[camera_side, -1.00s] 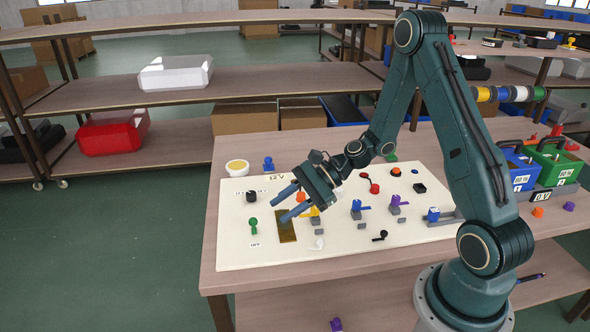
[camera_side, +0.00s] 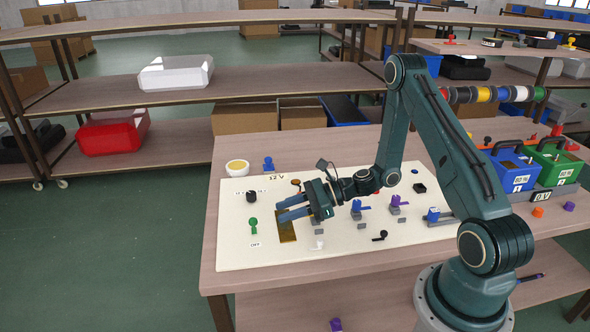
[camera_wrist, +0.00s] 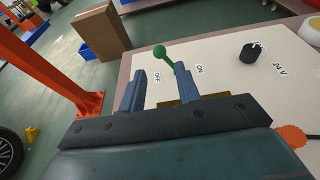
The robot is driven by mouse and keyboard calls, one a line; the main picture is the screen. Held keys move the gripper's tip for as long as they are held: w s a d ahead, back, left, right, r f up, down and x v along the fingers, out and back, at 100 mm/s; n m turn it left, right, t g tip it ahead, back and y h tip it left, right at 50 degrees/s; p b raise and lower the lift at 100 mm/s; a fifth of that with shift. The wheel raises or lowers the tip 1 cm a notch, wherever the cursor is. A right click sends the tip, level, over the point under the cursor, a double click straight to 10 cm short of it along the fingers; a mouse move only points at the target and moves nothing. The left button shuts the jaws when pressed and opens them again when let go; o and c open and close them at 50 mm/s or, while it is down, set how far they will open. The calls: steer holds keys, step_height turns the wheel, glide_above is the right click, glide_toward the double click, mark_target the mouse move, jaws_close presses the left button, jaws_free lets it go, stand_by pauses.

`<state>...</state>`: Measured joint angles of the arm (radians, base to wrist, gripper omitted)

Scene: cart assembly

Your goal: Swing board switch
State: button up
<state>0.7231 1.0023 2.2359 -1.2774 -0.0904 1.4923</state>
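The board switch is a green lever with a round knob. It stands on the left part of the cream board (camera_side: 340,254) in the side view (camera_side: 253,223). In the wrist view the green lever (camera_wrist: 160,53) shows beyond the fingertips, between the OFF and ON labels, its stem leaning. My gripper (camera_side: 279,211) is open and empty. It is low over the board, right of the lever, with its blue fingers pointing left toward it. In the wrist view the open fingers (camera_wrist: 160,70) flank the lever's lower end, with no contact visible.
A black knob (camera_side: 251,196) stands behind the green lever. A brass plate (camera_side: 287,232) lies below my fingers. Several coloured switches and small parts stand right of my gripper, including a blue one (camera_side: 356,206).

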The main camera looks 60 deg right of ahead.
mark_target(254, 225)
steer(key=x, duration=0.7)
steer(key=shift+w+a+f, duration=0.1)
steer(key=shift+a, duration=0.05)
steer(key=c, duration=0.5)
